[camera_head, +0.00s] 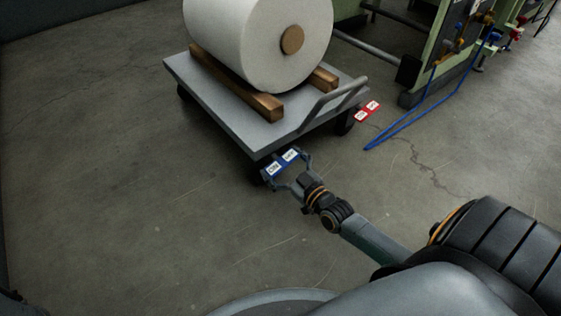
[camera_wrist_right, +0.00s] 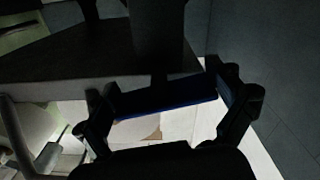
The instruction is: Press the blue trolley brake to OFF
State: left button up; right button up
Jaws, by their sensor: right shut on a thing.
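The blue trolley brake (camera_head: 281,164) is a pedal at the near corner of the grey trolley (camera_head: 240,118), with white ON and OFF labels, ON on the left. My right gripper (camera_head: 287,171) is at this pedal, one finger at each end of it. In the right wrist view the blue pedal (camera_wrist_right: 165,97) spans between the two fingers (camera_wrist_right: 168,104), and the gripper is shut on it. The pedal's tilt is too small to tell. My left gripper is not in view.
A large white roll (camera_head: 255,40) rests on wooden chocks (camera_head: 235,85) on the trolley. A red brake pedal (camera_head: 367,111) is at the trolley's right corner. A blue hose (camera_head: 400,128) lies near the green machine (camera_head: 440,50). The floor at left is clear.

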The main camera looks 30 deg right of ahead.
jog(key=shift+r+m+p, duration=0.15)
jog(key=shift+m+p, duration=0.95)
jog(key=shift+p, duration=0.25)
jog(key=shift+m+p, duration=1)
jog(key=shift+m, duration=0.6)
jog(key=shift+f, duration=0.2)
jog(key=o, duration=0.8)
jog(key=s+d, duration=0.1)
jog(key=s, duration=1.1)
